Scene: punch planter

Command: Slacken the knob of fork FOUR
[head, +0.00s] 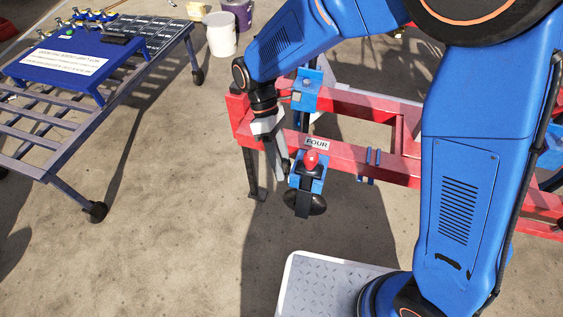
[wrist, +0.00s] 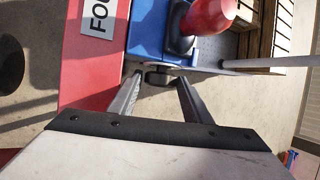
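The FOUR label (head: 316,143) is on the red frame, and part of it shows in the wrist view (wrist: 98,15). Below the label hangs a blue fork (head: 305,183) with a red rounded grip (head: 310,159) on top and a black wheel at its lower end. In the wrist view, a small dark knob (wrist: 160,75) sticks out from the side of the blue fork bracket (wrist: 150,32). My gripper (head: 284,167) is left of the fork, fingers pointing at it. In the wrist view my gripper (wrist: 160,80) is open, its fingertips on either side of the dark knob; I cannot tell whether they touch it.
The red frame (head: 350,157) runs right from the fork and carries another blue bracket (head: 305,90) further back. A slatted table (head: 45,130) with a blue panel stands at left. White (head: 220,35) and purple buckets stand behind. The floor left of the fork is clear.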

